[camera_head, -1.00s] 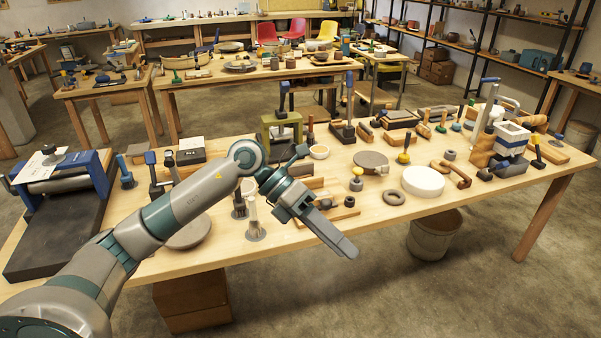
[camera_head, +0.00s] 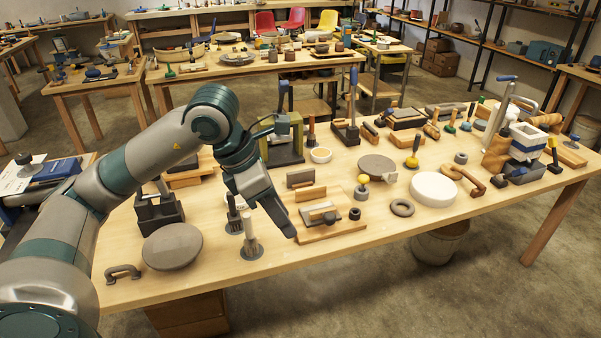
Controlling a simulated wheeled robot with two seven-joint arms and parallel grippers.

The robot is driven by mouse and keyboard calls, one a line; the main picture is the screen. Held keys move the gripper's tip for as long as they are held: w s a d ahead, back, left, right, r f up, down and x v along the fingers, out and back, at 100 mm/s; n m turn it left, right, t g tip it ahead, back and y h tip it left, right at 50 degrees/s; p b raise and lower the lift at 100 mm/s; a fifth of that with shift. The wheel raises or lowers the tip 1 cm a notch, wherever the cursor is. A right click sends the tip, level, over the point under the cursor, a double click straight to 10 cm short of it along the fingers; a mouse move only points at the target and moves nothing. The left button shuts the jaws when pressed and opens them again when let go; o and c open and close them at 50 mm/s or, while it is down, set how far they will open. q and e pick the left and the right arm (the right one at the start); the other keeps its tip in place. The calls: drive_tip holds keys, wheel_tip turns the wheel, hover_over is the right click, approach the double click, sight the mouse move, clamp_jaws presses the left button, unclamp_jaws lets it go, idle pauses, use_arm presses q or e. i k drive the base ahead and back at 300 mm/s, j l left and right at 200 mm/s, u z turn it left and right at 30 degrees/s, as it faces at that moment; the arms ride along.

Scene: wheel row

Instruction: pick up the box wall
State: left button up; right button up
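A wooden board (camera_head: 334,231) lies on the near table and holds small pieces, including a flat grey-and-tan piece (camera_head: 318,212) and a dark ring-like piece. Just behind it a brown upright slab (camera_head: 300,178) and a lighter tan strip (camera_head: 311,194) stand side by side. I cannot tell which of these flat pieces is the box wall. My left gripper (camera_head: 286,230) points down and to the right, at the left edge of the board. Its fingers are seen edge-on, so its opening is unclear. I see nothing clearly held. My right gripper is out of view.
Two upright tools on round bases (camera_head: 250,243) stand close left of my gripper. A grey disc (camera_head: 172,247) lies further left.

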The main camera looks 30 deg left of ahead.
sight(302, 175)
drive_tip(key=i+j, duration=1.25)
drive_tip(key=i, duration=0.1)
